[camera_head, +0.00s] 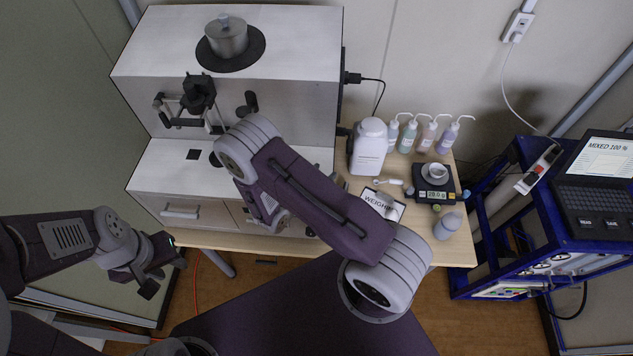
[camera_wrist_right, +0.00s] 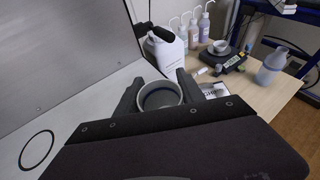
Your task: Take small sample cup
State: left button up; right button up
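A round grey cup (camera_wrist_right: 160,96) sits between the two fingers of my right gripper (camera_wrist_right: 160,92) in the right wrist view. Both fingers appear to touch its sides, and it looks empty inside. In the head view my right arm hides this cup and the fingers.
The white analyser (camera_head: 240,75) has a lidded metal pot (camera_head: 227,36) on top. The table holds a white canister (camera_head: 369,146), several wash bottles (camera_head: 426,134), a weighing sheet (camera_head: 383,204) and a grey bottle (camera_head: 447,225). A blue cart (camera_head: 505,225) with a laptop stands at right.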

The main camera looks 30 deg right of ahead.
grip_shut()
jog(key=shift+r+b, duration=0.3)
jog(key=shift+r, duration=0.35)
notch_tip(320, 180, up, 3)
jog(key=shift+f+b, duration=0.1)
jog(key=shift+b, duration=0.45)
jog(key=s+d+r+p, duration=0.4)
jog(key=s+r+p, duration=0.3)
jog(key=s+p, duration=0.3)
jog(key=shift+s+p, duration=0.4)
jog(key=shift+s, duration=0.2)
